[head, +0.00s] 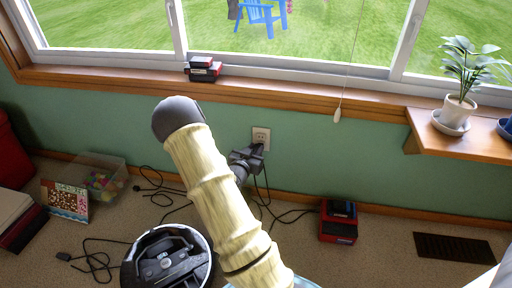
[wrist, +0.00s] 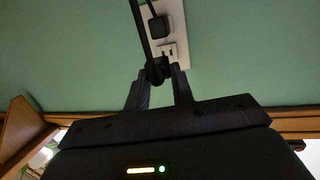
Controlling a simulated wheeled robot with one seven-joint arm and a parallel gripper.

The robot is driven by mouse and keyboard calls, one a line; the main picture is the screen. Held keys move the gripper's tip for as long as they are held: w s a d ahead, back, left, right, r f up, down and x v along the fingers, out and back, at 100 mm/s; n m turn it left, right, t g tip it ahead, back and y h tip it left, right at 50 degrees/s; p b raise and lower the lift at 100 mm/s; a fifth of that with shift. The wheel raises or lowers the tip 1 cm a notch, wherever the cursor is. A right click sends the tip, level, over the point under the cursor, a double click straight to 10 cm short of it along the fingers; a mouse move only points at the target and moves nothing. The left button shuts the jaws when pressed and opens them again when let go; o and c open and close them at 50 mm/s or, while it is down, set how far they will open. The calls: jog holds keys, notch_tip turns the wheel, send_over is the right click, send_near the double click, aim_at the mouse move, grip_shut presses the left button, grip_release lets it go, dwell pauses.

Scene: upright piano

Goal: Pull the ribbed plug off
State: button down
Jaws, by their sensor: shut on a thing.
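The white wall outlet (head: 261,137) is on the green wall below the window; its plate (wrist: 178,14) also shows in the wrist view. A black square plug (wrist: 159,27) sits in one socket. The other socket (wrist: 168,50) shows partly bare, with dark slots. My gripper (head: 250,156) is at the outlet's lower edge. In the wrist view its fingers (wrist: 159,78) are shut on a dark plug (wrist: 156,70) with a black cord. Its ribs are too dark to make out, and I cannot tell whether its prongs still touch the socket.
Black cords (head: 262,200) hang from the outlet to the carpet. A red and black box (head: 339,222) stands right of them, a round robot vacuum (head: 167,259) left. A clear bin (head: 101,176) is by the wall. A wooden shelf (head: 470,146) with a potted plant juts out right.

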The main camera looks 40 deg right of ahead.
aim_at(255, 151)
jog(key=shift+s+a, duration=0.1)
jog(key=shift+s, duration=0.05)
jog(key=shift+r+p, duration=2.45)
jog(key=shift+r, duration=0.6)
